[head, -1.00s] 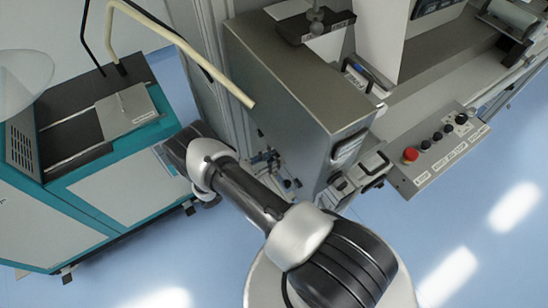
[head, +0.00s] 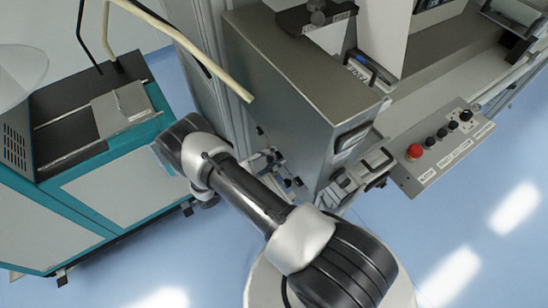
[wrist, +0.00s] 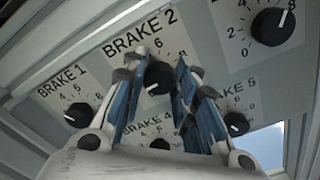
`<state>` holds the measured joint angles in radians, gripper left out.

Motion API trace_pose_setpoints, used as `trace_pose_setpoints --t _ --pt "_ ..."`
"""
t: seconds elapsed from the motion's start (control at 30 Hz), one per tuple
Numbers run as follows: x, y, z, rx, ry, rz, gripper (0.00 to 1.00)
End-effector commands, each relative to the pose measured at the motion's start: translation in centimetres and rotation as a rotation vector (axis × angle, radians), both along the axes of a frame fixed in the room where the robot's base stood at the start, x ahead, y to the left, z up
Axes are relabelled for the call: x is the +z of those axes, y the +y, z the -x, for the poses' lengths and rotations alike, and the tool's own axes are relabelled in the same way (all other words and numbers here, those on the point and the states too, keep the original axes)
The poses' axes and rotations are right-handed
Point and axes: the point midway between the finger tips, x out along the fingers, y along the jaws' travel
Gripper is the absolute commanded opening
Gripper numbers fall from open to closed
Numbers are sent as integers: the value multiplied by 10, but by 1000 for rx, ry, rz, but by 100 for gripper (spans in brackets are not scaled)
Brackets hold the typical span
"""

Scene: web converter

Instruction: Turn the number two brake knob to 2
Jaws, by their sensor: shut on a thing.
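The number two brake knob (wrist: 157,79) is a round black dial on a white plate marked BRAKE 2 (wrist: 140,34), in the wrist view. My gripper (wrist: 161,62) has its two blue-padded fingers on either side of this knob and is shut on it. The fingers cover much of the scale; a 6 shows above the knob. A pale pointer mark seems to lie at the knob's lower left, but I cannot read its setting. In the head view my gripper and the brake panel are hidden.
In the wrist view, a BRAKE 1 knob (wrist: 79,115), a BRAKE 4 knob (wrist: 159,144), a BRAKE 5 knob (wrist: 236,124) and an upper right knob (wrist: 273,26) surround my fingers closely. The head view shows a steel cabinet (head: 285,75), a button console (head: 445,145) and a teal machine (head: 120,185).

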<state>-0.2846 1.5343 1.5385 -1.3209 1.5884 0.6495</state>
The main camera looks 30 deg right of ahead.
Motion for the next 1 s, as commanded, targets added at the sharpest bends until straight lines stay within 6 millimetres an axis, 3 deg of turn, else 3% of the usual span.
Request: trace_pose_setpoints --t 0.4,0.97,1.0 --pt "-1 0 1 0 -197 -8 3" --pt "-1 0 1 0 -227 -9 3" --pt "-1 0 1 0 -227 -9 28"
